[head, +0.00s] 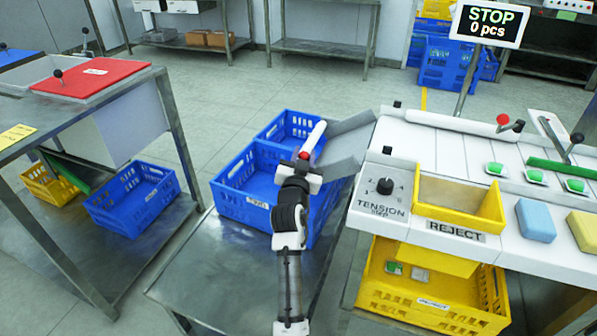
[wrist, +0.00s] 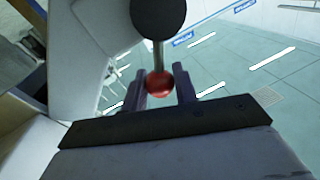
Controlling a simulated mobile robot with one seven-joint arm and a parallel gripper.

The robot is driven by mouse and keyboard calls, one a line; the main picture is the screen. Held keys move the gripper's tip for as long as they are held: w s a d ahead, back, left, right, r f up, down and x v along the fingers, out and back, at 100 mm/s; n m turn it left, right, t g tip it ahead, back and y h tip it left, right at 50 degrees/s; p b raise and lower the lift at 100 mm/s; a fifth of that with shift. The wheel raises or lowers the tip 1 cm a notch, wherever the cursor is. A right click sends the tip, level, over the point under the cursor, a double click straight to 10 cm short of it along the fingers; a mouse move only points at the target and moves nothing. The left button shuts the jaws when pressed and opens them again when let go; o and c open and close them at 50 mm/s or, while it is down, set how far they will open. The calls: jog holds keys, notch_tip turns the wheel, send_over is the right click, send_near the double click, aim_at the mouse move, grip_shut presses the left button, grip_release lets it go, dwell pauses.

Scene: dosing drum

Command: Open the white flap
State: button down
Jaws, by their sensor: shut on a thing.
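My gripper (head: 303,160) reaches forward over the blue crates beside the grey chute. In the wrist view its dark fingers (wrist: 162,88) are on either side of a red ball (wrist: 159,83), shut on it. A thin metal rod joins the ball to a black knob (wrist: 158,15). In the head view a narrow white piece (head: 315,136) with a red end rises just beyond my gripper; it may be the white flap seen nearly edge-on. How far it is open I cannot tell. A pale panel (wrist: 90,45) fills the wrist view's upper left.
Two blue crates (head: 236,205) sit below my arm on a metal table, beside the grey chute (head: 345,140). At right stands a white machine with a yellow reject bin (head: 458,202) and a red-knobbed lever (head: 502,120). A bench with a red lid (head: 92,79) stands left.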

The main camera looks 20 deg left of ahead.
jog(key=m+b, duration=0.1)
jog(key=b, duration=0.1)
jog(key=d+f+m+b, duration=0.1)
jog(key=m+b, duration=0.1)
jog(key=b, duration=0.1)
jog(key=d+m+b, duration=0.1)
jog(key=b, duration=0.2)
jog(key=shift+f+m+t+h, duration=0.3)
jog(key=shift+f+m, duration=0.05)
jog(key=shift+m, duration=0.05)
jog(key=shift+r, duration=0.1)
jog(key=c, duration=1.1)
grip_release()
jog(key=shift+c, duration=0.2)
jog(key=shift+d, duration=0.15)
jog(key=shift+s, duration=0.1)
